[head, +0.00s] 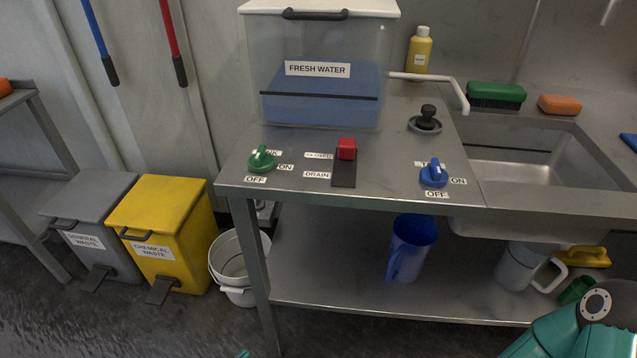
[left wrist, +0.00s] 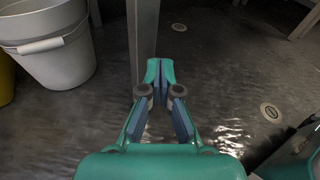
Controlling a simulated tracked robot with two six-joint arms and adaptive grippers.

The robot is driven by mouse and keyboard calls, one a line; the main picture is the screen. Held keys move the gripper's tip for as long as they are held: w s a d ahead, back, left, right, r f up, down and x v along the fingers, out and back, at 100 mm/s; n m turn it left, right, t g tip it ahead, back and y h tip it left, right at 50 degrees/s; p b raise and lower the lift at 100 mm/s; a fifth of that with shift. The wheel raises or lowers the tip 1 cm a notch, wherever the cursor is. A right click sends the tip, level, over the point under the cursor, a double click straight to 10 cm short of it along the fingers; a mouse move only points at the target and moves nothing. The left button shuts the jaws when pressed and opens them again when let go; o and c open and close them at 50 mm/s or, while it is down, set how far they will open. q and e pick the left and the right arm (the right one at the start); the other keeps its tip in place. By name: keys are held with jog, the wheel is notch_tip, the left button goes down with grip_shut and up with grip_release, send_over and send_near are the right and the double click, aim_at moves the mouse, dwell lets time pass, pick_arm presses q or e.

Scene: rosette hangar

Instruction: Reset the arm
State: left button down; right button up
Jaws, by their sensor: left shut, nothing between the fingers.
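My left gripper (left wrist: 159,70) shows in the left wrist view, with its teal and blue-grey fingers brought together at the tips and nothing between them. It points down over the dark, wet-looking floor. A metal table leg (left wrist: 143,35) stands just beyond the fingertips; I cannot tell whether they touch. In the head view only a small teal bit shows at the bottom edge, left of centre. A teal link of my own arm shows at the lower right of the head view. My right gripper is not in view.
A steel bench (head: 390,170) carries a fresh water tank (head: 320,105), knobs and a sink (head: 540,160). A white bucket (head: 238,267) stands left of its leg, beside a yellow bin (head: 165,225) and a grey bin (head: 93,215). A blue jug (head: 411,245) is on the lower shelf.

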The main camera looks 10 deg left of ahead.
pick_arm(q)
jog(key=s+d+r+m+g+h, duration=0.25)
jog(key=d+m+g, duration=0.2)
jog(key=d, duration=0.25)
jog(key=s+d+r+m+g+h, duration=0.1)
jog(key=s+d+m+g+h, duration=0.15)
jog(key=d+m+g, duration=0.35)
jog(key=s+d+r+m+g+y, duration=0.3)
jog(key=s+m+g, duration=0.3)
jog(key=s, duration=0.2)
notch_tip(320, 180, up, 9)
jog(key=w+d+m+t+y+b, duration=0.1)
jog(key=d+m+t+y, duration=0.3)
jog(key=m, duration=0.9)
notch_tip(320, 180, down, 18)
jog(key=a+y+b, duration=0.1)
jog(key=a+b, duration=0.1)
jog(key=b, duration=1.6)
notch_tip(320, 180, up, 38)
jog(key=p, duration=3.8)
jog(key=shift+w+a+g+p, duration=0.2)
jog(key=shift+g+p, duration=0.1)
jog(key=shift+g, duration=0.15)
